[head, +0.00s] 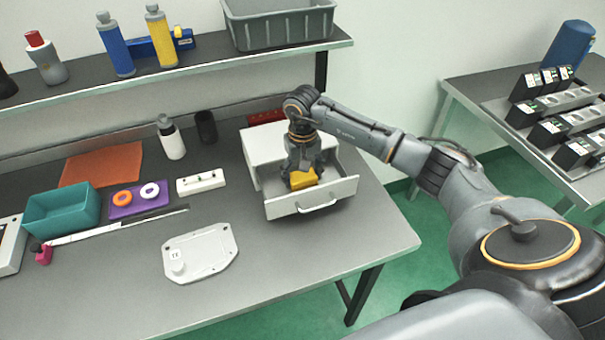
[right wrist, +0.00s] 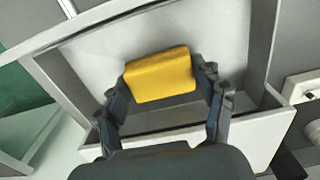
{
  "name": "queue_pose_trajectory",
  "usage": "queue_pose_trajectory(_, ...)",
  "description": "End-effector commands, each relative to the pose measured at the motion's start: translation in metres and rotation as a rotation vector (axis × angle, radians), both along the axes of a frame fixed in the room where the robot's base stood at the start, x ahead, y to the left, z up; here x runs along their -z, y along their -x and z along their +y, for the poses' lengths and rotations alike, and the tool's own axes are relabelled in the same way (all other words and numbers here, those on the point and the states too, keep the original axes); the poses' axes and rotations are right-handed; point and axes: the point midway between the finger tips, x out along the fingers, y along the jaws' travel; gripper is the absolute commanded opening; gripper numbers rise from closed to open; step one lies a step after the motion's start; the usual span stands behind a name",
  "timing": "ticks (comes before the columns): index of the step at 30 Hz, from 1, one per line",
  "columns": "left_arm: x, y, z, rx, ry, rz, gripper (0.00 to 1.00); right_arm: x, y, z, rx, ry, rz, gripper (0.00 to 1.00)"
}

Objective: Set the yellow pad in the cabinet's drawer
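The white cabinet (head: 262,146) stands on the grey bench with its drawer (head: 336,191) pulled out towards the front. The yellow pad (head: 302,180) is inside the drawer's outline, below my right gripper (head: 303,172). In the right wrist view the pad (right wrist: 160,75) sits between the two fingertips, which touch its opposite sides, so the right gripper (right wrist: 160,78) is shut on it. The drawer's walls surround it there, with pale floor beyond. I cannot tell whether the pad touches the drawer floor. My left gripper is not in view.
A white plate-like casting (head: 205,255) lies left of the drawer. A shelf (head: 200,72) with bottles and a grey crate (head: 280,28) runs above.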

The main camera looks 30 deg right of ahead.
Motion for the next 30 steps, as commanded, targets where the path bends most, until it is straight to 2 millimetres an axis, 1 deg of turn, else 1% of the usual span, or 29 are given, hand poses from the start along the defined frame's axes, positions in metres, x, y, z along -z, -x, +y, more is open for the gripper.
queue_pose_trajectory(1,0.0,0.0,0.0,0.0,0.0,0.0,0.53,0.0,0.0,0.0,0.0,0.0,0.0,0.77)
queue_pose_trajectory(2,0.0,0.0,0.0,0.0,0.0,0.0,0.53,0.0,0.0,0.0,0.0,0.0,0.0,0.83)
queue_pose_trajectory(3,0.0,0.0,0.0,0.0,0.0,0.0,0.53,0.0,0.0,0.0,0.0,0.0,0.0,0.91)
queue_pose_trajectory(13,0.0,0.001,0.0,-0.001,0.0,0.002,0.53,0.0,0.0,0.0,0.0,-0.001,0.0,0.91)
queue_pose_trajectory(17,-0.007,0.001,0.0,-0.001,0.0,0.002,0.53,-0.007,0.0,0.0,0.0,-0.001,0.001,0.91)
queue_pose_trajectory(18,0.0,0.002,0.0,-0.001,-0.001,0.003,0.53,-0.008,-0.001,0.0,0.0,0.0,-0.003,0.91)
queue_pose_trajectory(20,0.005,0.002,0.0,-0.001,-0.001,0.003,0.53,-0.017,-0.002,0.0,-0.002,-0.001,-0.006,0.91)
queue_pose_trajectory(23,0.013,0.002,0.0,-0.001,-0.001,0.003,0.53,-0.037,-0.002,0.0,-0.001,0.001,-0.007,0.91)
queue_pose_trajectory(27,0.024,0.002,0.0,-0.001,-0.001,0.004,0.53,-0.069,-0.002,0.0,0.0,0.001,-0.007,0.91)
queue_pose_trajectory(30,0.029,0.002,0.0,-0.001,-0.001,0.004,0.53,-0.089,-0.002,0.0,0.0,0.0,-0.006,0.91)
